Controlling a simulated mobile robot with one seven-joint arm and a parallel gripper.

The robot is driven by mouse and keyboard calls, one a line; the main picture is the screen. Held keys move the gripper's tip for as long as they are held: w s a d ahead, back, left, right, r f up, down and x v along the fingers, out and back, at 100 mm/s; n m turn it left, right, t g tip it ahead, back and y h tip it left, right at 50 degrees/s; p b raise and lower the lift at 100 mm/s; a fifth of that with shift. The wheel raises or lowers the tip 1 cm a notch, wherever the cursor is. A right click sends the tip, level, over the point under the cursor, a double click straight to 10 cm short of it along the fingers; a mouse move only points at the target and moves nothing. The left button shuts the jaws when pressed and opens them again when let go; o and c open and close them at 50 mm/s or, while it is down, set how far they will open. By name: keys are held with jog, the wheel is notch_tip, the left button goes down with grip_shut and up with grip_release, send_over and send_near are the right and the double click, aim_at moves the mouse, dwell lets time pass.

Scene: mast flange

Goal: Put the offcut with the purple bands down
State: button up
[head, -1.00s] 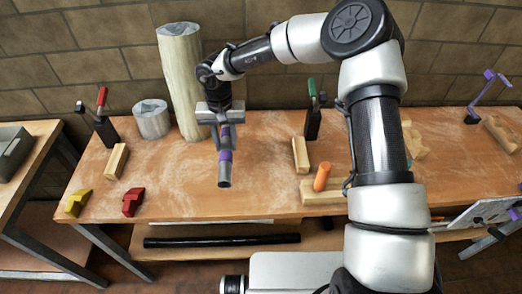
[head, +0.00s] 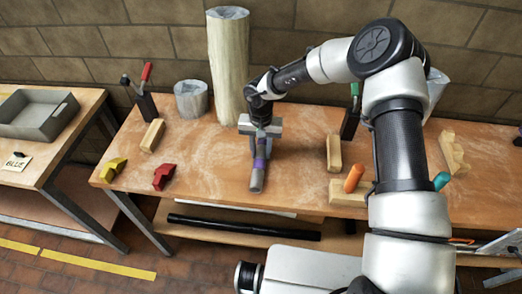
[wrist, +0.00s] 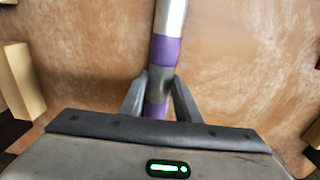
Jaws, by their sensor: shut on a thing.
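The offcut with the purple bands (head: 257,178) is a grey tube under my gripper (head: 261,150) in the head view. It slants down over the front half of the wooden workbench (head: 215,165). In the wrist view the offcut (wrist: 166,50) runs upward from between the fingers of my gripper (wrist: 160,98), with purple bands above and at the grip. My gripper is shut on it. The lower end looks close to the bench top, but I cannot tell whether it touches.
A yellow block (head: 113,168) and a red block (head: 163,177) lie to the left. Wooden blocks (head: 333,153) and an orange cylinder (head: 353,178) are to the right. A tall pale column (head: 228,65) stands behind my gripper. A grey tray (head: 38,115) sits on the left table.

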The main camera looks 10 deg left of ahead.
aim_at(261, 151)
jog(key=o, duration=1.2)
jog(key=shift+f, duration=0.15)
jog(key=shift+c, duration=0.2)
notch_tip(261, 151, up, 12)
